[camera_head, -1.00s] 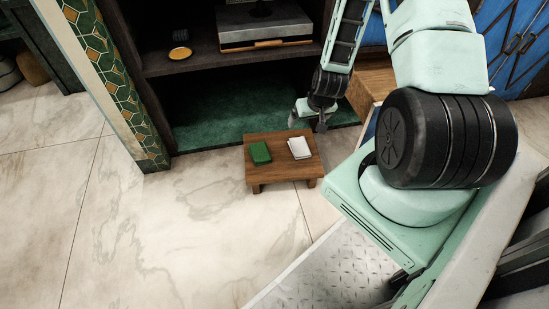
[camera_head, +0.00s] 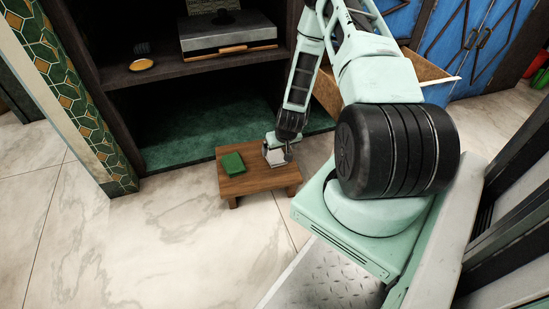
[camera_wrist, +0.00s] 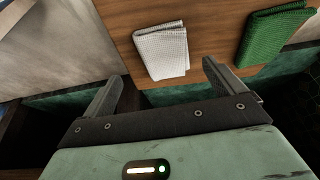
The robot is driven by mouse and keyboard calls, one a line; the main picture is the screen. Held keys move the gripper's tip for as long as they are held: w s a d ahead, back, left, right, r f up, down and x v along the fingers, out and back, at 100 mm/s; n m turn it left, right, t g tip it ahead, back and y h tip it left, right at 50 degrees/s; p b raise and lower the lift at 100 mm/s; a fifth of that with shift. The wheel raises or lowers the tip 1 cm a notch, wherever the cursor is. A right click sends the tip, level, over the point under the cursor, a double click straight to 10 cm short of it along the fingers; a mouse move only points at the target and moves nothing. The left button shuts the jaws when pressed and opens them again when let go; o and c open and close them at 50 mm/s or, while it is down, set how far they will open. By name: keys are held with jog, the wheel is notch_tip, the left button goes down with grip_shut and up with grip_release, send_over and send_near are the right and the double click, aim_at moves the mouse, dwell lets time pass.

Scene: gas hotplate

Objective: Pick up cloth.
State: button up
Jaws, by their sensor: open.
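A folded white cloth (camera_wrist: 162,52) lies on a small wooden table in the wrist view, ahead of my open fingers and roughly between their lines. A folded green cloth (camera_wrist: 270,38) lies on the same table to its right; it also shows in the head view (camera_head: 232,164). My gripper (camera_wrist: 162,85) is open with nothing between its fingers. In the head view my gripper (camera_head: 276,152) is over the right part of the table, and it partly hides the white cloth (camera_head: 274,157).
The low wooden table (camera_head: 258,183) stands on a marble floor in front of a dark open cabinet (camera_head: 120,76). A hotplate (camera_head: 228,36) and a yellow dish (camera_head: 142,65) sit on the cabinet shelf. A wooden box (camera_head: 425,68) is at right. Floor left of the table is clear.

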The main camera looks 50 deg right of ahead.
aim_at(276, 154)
jog(key=shift+a+b+x, duration=0.1)
jog(key=shift+b+x, duration=0.95)
jog(key=shift+x, duration=0.3)
jog(key=shift+a+b+x, duration=0.15)
jog(key=shift+b+x, duration=0.9)
jog(key=shift+x, duration=0.25)
jog(key=shift+w, duration=0.2)
jog(key=shift+r, duration=0.1)
jog(key=c, duration=1)
